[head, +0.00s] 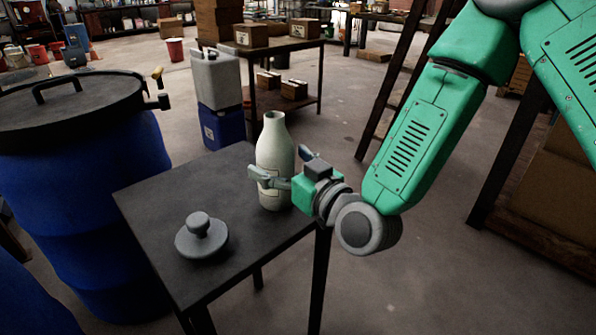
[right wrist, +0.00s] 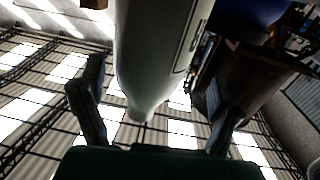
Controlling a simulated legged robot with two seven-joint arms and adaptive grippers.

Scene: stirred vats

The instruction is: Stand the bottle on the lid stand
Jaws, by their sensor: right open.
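A pale grey-green bottle (head: 274,150) with a label stands upright at the right side of a small dark table (head: 160,215), which may be the lid stand. My right gripper (head: 286,167) is open, with one finger on either side of the bottle's body. In the right wrist view the bottle (right wrist: 155,60) lies between the two fingers (right wrist: 152,110), with gaps showing beside them. A grey round lid with a knob (head: 202,238) rests on the same table, left of the bottle. My left gripper is not in view.
A large blue vat with a black lid (head: 70,108) stands left of the table. A jerrycan (head: 217,80) on a blue box (head: 222,127) is behind it. A shelf table with cartons (head: 265,50) stands further back. A dark ladder (head: 400,75) is behind my right arm.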

